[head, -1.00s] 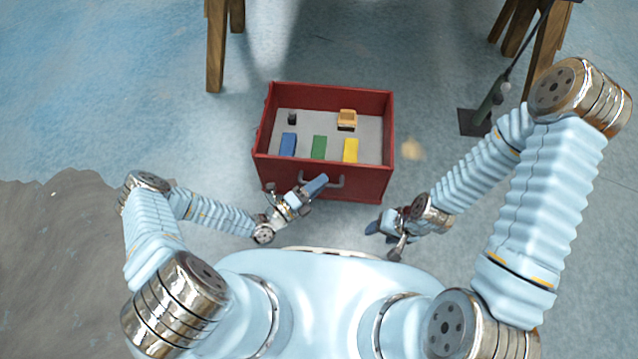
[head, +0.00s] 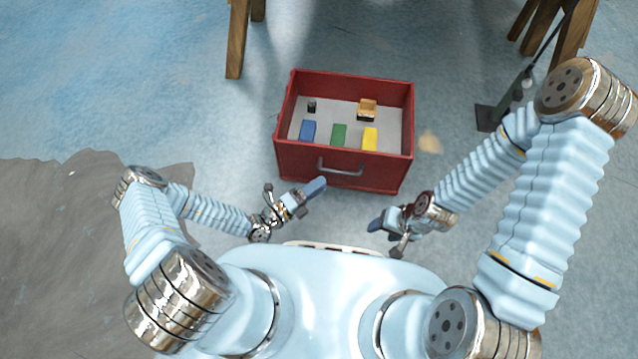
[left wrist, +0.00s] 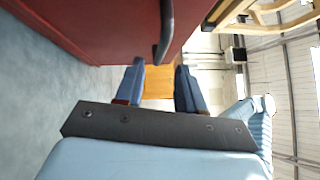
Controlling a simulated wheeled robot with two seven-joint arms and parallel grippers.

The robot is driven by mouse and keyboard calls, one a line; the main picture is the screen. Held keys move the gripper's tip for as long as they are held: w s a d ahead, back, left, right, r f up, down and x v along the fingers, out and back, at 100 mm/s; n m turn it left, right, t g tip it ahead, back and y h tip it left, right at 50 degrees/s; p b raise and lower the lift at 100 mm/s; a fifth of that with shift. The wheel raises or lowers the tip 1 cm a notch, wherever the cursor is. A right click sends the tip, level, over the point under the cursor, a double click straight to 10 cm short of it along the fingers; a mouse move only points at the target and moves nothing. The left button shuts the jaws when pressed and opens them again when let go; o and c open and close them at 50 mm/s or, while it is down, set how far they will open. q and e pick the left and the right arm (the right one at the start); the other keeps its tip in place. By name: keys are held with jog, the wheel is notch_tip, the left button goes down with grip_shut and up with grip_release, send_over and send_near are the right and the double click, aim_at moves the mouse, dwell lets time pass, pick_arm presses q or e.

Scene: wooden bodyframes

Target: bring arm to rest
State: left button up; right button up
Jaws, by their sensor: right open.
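My left gripper (head: 316,187) is in front of the red box, just below and left of its grey handle (head: 340,170) in the head view. In the left wrist view its two blue fingers (left wrist: 160,88) stand apart with nothing held between them. The red box wall (left wrist: 110,30) and the handle (left wrist: 165,30) show close above the fingers there. My right gripper (head: 382,226) is low in front of my body, right of the left one. It is open and appears empty; its fingers are small in the head view.
The red open box (head: 345,163) stands on the blue floor. It holds a blue block (head: 308,131), a green block (head: 339,135), a yellow block (head: 370,139), a tan piece (head: 367,110) and a small black piece (head: 311,106). Wooden legs (head: 237,40) stand behind.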

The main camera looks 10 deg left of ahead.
dwell(0.3)
pick_arm(q)
jog(key=s+d+r+m+g+h+p, duration=0.25)
jog(key=s+d+m+g, duration=0.25)
jog(key=s+m+g, duration=0.3)
jog(key=s+a+r+m+g+y+p, duration=0.25)
jog(key=s+m+g+y, duration=0.55)
jog(key=m, duration=0.9)
jog(key=w+a+r+m+t+y+p, duration=0.1)
jog(key=w+a+r+m+y, duration=0.1)
jog(key=m, duration=0.6)
jog(key=w+a+r+m+t+y+p, duration=0.2)
jog(key=a+m, duration=0.3)
jog(key=m, duration=0.3)
jog(key=shift+a+r+t, duration=0.2)
jog(key=shift+r+t, duration=0.1)
jog(key=shift+r, duration=0.55)
jog(key=shift+w+y, duration=0.15)
jog(key=shift+y, duration=0.2)
